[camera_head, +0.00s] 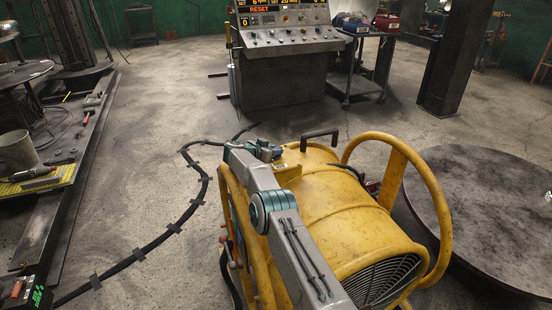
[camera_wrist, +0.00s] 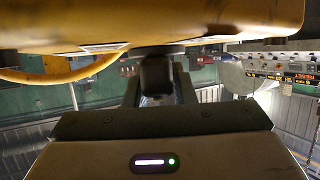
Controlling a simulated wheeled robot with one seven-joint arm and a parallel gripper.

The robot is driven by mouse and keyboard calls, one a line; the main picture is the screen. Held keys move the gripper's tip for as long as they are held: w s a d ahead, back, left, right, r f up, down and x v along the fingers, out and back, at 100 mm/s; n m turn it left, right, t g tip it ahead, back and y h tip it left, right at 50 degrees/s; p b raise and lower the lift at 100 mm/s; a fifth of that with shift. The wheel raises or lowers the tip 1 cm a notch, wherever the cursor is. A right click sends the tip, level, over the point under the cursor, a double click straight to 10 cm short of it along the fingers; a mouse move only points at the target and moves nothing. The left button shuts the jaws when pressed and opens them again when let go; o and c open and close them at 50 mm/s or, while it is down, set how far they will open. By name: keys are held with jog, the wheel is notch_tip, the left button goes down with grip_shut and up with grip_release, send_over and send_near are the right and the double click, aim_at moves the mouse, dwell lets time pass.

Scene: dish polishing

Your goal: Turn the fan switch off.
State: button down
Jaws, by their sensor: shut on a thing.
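The yellow drum fan (camera_head: 335,205) stands in its tubular frame at the middle right of the head view, its grille facing the front right. My grey arm passes along its left side, and my gripper is hidden there. In the wrist view the fan's yellow body (camera_wrist: 170,25) fills the top. My gripper (camera_wrist: 157,88) is close under it, with its fingers shut on a dark knob-like part (camera_wrist: 157,70), which looks like the fan switch. Its markings and position cannot be read. The switch does not show in the head view.
A control console (camera_head: 285,45) stands at the back, with a cart (camera_head: 360,70) beside it. A taped-down black cable (camera_head: 190,215) crosses the floor left of the fan. A round metal plate (camera_head: 485,200) is at right, a workbench (camera_head: 75,180) at left. Floor between bench and cable is clear.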

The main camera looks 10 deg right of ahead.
jog(key=shift+a+r+m+g+b, duration=0.2)
jog(key=shift+r+m+g+b, duration=0.15)
jog(key=shift+b, duration=0.65)
